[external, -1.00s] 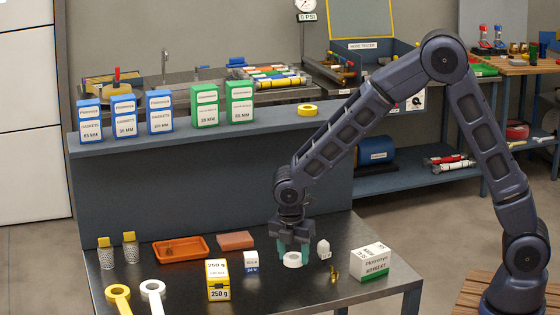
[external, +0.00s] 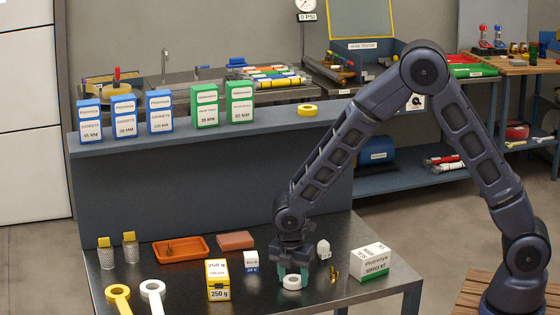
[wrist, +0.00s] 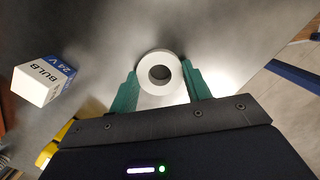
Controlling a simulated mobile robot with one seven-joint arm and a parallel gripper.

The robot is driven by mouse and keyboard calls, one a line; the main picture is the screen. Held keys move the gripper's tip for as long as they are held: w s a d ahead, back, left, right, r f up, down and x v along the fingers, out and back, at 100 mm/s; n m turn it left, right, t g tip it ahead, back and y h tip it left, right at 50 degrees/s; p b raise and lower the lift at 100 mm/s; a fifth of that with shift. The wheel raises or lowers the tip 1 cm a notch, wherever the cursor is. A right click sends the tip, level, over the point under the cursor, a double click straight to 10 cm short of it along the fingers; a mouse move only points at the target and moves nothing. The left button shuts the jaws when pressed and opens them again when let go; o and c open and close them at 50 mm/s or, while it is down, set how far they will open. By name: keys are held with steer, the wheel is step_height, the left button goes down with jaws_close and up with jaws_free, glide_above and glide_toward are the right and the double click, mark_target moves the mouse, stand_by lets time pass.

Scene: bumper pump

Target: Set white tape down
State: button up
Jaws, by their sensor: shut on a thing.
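The white tape (external: 292,282) is a small ring at the front middle of the dark metal table (external: 330,292). My gripper (external: 292,275) points down at it, with its teal fingers on either side. In the wrist view the white tape (wrist: 160,73) sits between the two teal fingertips (wrist: 162,88), its hole facing the camera. My gripper is shut on the tape. The tape is at or very near the table top; I cannot tell whether it touches.
A white bulb box (external: 251,262) and a yellow 250 g box (external: 218,280) stand left of my gripper. A white service kit box (external: 369,262), a small brass part (external: 334,273) and a small white part (external: 323,249) are to the right. An orange tray (external: 181,249) lies farther left.

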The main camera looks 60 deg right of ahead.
mark_target(290, 283)
steer(key=o, duration=0.9)
steer(key=shift+f, duration=0.1)
steer(key=shift+o, duration=0.2)
step_height(290, 283, up, 12)
steer(key=a, duration=0.2)
steer(key=s+d+r+m, duration=0.4)
steer(key=s+r, duration=0.2)
steer(key=r, duration=0.3)
steer(key=s+d+r+m+t, duration=0.2)
steer(key=s+d+r+m, duration=0.2)
steer(key=s+r, duration=0.5)
steer(key=s+d+r+m+t+y, duration=0.1)
steer(key=s+m, duration=0.4)
steer(key=s, duration=0.6)
steer(key=s+d+r+m+t, duration=0.1)
steer(key=s+m, duration=0.4)
steer(key=s, duration=0.6)
steer(key=d+r, duration=0.1)
steer(key=d, duration=0.1)
steer(key=shift+s+d+t+y, duration=0.2)
steer(key=shift+d+t+y, duration=0.1)
steer(key=shift+d+y, duration=0.1)
